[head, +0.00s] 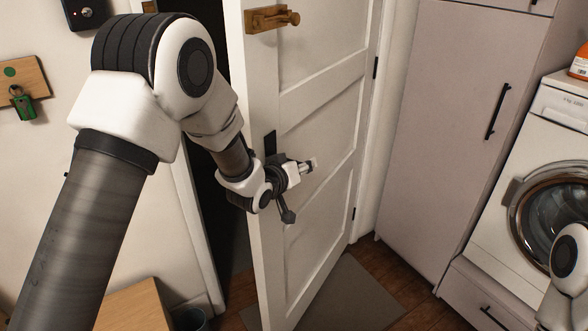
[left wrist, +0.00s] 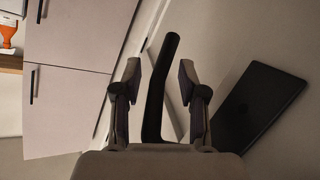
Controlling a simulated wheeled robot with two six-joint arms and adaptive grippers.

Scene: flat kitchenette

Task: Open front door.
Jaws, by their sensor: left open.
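The white panelled front door (head: 325,95) stands ajar, with a dark gap along its left edge. A black plate (head: 270,143) is on the door near that edge. My left gripper (head: 300,190) is beside the door face, just below and right of the plate, with its fingers spread. In the left wrist view, a dark bar that looks like the door handle (left wrist: 160,85) lies between the open fingers of the left gripper (left wrist: 160,80), and neither finger is closed on it. In the head view my gripper hides the handle. My right gripper is out of view.
A wooden latch (head: 272,18) is high on the door. A grey mat (head: 350,298) lies on the floor beside the door. A tall cabinet (head: 440,130) and a washing machine (head: 545,155) stand to the right. A green key tag (head: 23,104) hangs on the left wall.

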